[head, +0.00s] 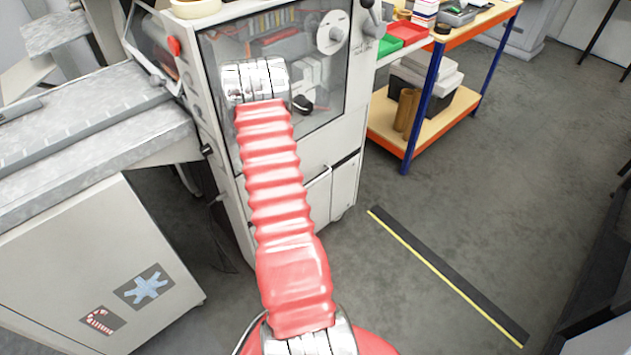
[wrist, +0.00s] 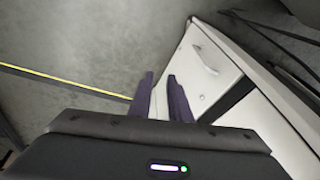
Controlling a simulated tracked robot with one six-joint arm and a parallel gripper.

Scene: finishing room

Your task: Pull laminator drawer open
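The laminator (head: 345,125) is a pale grey machine with a clear window in its upper part. Its drawer front (head: 345,184) is in the lower part, with a pale bar handle (head: 318,180); my red arm hides part of the front. The head view does not show the fingers.
A grey metal bench (head: 90,130) stands left of the laminator. A blue-legged shelf unit (head: 432,90) with boxes stands to the right. A dark strip with a yellow edge (head: 445,272) lies on the floor. Open floor (head: 500,190) lies at right.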

